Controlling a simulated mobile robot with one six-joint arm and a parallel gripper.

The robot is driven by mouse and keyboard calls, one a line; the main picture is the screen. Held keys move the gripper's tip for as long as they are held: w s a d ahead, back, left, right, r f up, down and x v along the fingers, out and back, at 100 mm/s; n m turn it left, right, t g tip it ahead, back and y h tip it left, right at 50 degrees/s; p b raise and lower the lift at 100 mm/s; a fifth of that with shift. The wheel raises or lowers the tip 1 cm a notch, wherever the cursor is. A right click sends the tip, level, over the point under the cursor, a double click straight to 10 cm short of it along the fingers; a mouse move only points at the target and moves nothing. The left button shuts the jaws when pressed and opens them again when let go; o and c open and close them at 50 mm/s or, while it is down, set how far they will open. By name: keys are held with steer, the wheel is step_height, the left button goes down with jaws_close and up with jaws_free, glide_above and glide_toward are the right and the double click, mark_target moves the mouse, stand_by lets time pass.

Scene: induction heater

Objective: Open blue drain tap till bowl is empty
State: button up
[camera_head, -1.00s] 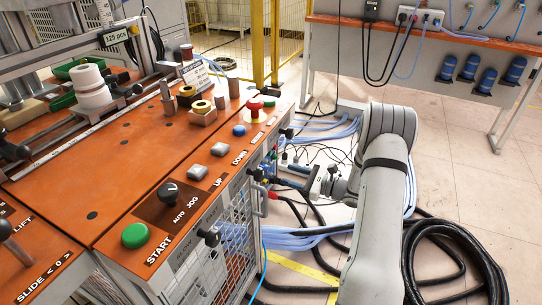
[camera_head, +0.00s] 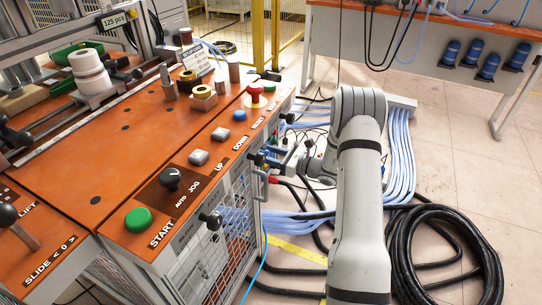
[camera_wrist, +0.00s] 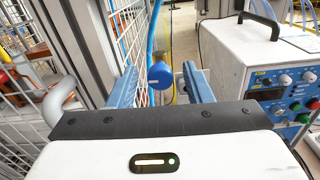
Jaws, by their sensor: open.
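The blue drain tap (camera_wrist: 161,78) shows in the wrist view as a round blue knob with a small light mark. My gripper (camera_wrist: 160,68) is open, with one blue finger on each side of the knob in the picture. A gap shows on both sides of the knob, and I cannot tell whether it is fully between the fingers or just beyond them. In the head view my gripper (camera_head: 290,160) is low beside the orange machine's right side. The tap is hard to make out there, and I cannot identify the bowl.
The orange-topped machine (camera_head: 80,160) has a green start button (camera_head: 138,219) and mesh sides. In the wrist view a white control box (camera_wrist: 245,50) stands close on the right and a mesh panel (camera_wrist: 25,110) on the left. Black hoses (camera_head: 450,260) coil on the floor.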

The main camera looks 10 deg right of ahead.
steer(key=shift+c, duration=0.3)
steer(key=c, duration=0.9)
steer(key=shift+n, duration=0.4)
steer(key=o, duration=1)
steer(key=shift+c, duration=0.2)
steer(key=shift+s+d, duration=0.1)
steer(key=shift+d, duration=0.05)
steer(key=p+v, duration=0.1)
steer(key=v, duration=0.6)
steer(key=shift+s+d, duration=0.2)
steer(key=shift+d, duration=0.05)
